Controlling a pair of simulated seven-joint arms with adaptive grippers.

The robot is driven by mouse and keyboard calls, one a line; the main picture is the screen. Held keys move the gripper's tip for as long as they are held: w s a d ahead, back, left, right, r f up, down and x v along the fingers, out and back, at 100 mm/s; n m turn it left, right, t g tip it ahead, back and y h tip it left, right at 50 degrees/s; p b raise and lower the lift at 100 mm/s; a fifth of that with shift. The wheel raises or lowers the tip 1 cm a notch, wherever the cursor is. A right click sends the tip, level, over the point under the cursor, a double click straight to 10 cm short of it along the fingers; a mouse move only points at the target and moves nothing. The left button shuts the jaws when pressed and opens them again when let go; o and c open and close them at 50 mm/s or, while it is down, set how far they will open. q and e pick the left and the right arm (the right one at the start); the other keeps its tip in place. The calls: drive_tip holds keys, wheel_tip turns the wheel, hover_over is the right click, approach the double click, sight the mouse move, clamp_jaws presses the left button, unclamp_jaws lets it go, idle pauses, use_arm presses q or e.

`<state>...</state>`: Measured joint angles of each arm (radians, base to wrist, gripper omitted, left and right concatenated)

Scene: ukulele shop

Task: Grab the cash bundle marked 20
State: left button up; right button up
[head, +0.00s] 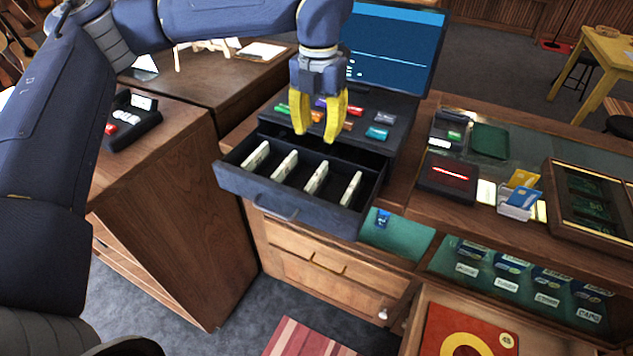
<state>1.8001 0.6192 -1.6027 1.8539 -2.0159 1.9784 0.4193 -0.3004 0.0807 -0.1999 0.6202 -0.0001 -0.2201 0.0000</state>
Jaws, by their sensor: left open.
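Several pale cash bundles stand in a row in the pulled-out dark drawer (328,222) of the cash register (398,133). From left to right there is a leftmost bundle (256,155), a second bundle (285,165), a third bundle (316,178) and a rightmost bundle (351,188). Their markings are too small to read, so I cannot tell which is the 20. My left gripper (318,134) has yellow fingers, is open and empty, and points down above the back of the drawer. It partly hides the register's coloured keys. My right gripper is out of view.
A blue screen (398,45) stands behind the register. Right of it are a card terminal (447,131), a dark box with red display (448,178) and a card holder (516,202). A wooden counter (165,150) stands left of the drawer.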

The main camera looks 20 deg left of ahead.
sight(318, 173)
use_arm(q)
wheel_tip(318, 173, down, 15)
drive_tip(key=shift+r, duration=0.2)
idle(0.6)
drive_tip(key=shift+o, duration=0.2)
clamp_jaws()
